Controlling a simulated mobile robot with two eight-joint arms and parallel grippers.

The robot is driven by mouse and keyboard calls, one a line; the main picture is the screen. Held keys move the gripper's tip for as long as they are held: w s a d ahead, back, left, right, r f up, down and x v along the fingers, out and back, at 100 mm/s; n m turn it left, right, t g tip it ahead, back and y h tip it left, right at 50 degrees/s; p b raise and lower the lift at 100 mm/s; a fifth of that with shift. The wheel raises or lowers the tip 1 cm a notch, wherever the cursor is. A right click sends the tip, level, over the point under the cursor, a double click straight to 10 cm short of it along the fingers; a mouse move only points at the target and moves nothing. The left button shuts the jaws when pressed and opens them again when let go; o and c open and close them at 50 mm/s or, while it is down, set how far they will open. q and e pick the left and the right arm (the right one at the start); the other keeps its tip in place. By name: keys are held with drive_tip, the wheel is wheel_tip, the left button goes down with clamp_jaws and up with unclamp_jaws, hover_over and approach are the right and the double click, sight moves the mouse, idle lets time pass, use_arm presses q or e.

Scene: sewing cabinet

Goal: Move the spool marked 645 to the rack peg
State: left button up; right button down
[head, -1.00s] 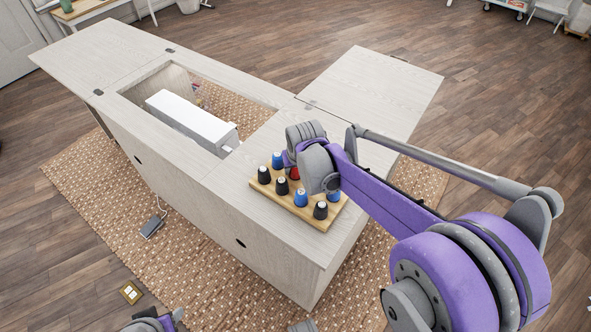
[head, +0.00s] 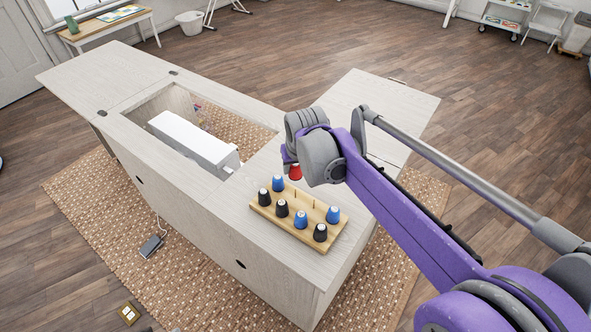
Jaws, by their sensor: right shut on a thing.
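A wooden rack (head: 268,214) with pegs lies on the right part of the cabinet top. Several black and blue spools stand on it. Bare thin pegs (head: 296,194) show in its back row. My right gripper (head: 294,166) is above the back of the rack, its fingers mostly hidden behind its own wrist. It is shut on a red spool (head: 296,173), which hangs clear above the rack. No number can be read on any spool, so I cannot tell which is 645. My left gripper is not in view.
A white sewing machine (head: 192,141) sits in the cabinet opening left of the rack. The cabinet top (head: 262,165) is clear around the rack, and a side leaf (head: 385,100) extends behind. A black spool (head: 320,233) stands at the rack's near right corner.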

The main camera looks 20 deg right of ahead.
drive_tip(key=s+d+r+p, duration=0.1)
drive_tip(key=s+d+p, duration=0.15)
drive_tip(key=s, duration=0.35)
drive_tip(key=f+b, duration=0.5)
drive_tip(key=shift+w+d, duration=0.2)
drive_tip(key=shift+d, duration=0.2)
drive_tip(key=shift+r, duration=0.2)
drive_tip(key=shift+f, duration=0.1)
drive_tip(key=shift+f, duration=0.25)
drive_tip(key=shift+f, duration=0.35)
drive_tip(key=shift+f+b, duration=1.2)
drive_tip(key=shift+f, duration=0.4)
